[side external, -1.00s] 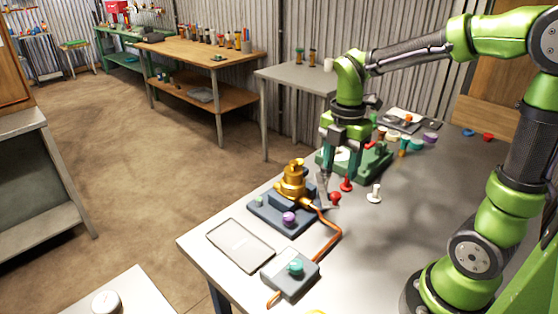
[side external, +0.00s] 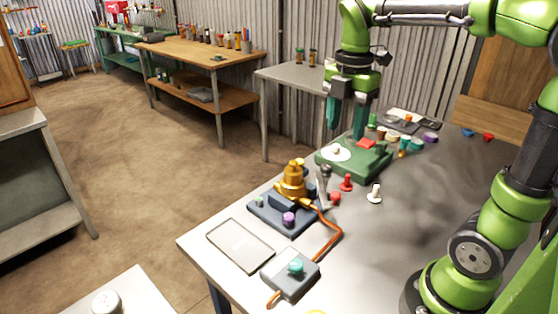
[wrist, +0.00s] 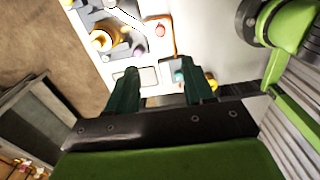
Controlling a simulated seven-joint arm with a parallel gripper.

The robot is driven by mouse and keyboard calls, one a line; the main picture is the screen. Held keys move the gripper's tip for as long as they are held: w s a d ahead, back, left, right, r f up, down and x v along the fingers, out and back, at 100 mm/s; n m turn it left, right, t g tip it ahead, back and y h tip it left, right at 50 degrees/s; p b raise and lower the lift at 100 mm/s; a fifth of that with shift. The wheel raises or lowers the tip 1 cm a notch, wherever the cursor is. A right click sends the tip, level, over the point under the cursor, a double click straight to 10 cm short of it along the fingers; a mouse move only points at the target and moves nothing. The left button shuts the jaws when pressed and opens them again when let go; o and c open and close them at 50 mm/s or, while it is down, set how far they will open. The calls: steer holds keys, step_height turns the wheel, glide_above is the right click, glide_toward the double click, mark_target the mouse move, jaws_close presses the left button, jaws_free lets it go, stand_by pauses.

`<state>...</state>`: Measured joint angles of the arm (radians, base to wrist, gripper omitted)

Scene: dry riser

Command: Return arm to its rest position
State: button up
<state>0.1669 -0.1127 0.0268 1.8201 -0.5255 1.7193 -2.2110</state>
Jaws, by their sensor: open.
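My gripper (side external: 346,118) hangs above the green fixture (side external: 352,163) on the grey workbench, its fingers pointing down and apart with nothing between them. In the wrist view my gripper (wrist: 160,84) shows two dark green fingers spread wide over the bench. My arm reaches in from the right side. The brass valve (side external: 293,180) stands upright on its dark base (side external: 268,217), to the lower left of my gripper. It also shows in the wrist view as a gold round part (wrist: 103,40).
A control box (side external: 290,276) with a teal knob joins an orange cable (side external: 333,240). A flat tray (side external: 240,246) lies by the bench edge. Red (side external: 346,183) and white (side external: 374,194) small pieces stand mid-bench. Several coloured parts sit at the back. The bench's right middle is clear.

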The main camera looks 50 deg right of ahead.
steer(key=s+a+f+m+t+y, duration=0.1)
steer(key=s+a+f+m+t, duration=0.1)
steer(key=m, duration=0.9)
steer(key=s+a+f+m+t+y, duration=0.1)
steer(key=s+a+m+t, duration=0.3)
steer(key=m, duration=0.6)
steer(key=shift+s+a+f+m+t, duration=0.25)
steer(key=shift+a+f+m+t, duration=0.15)
steer(key=shift+a+t, duration=0.3)
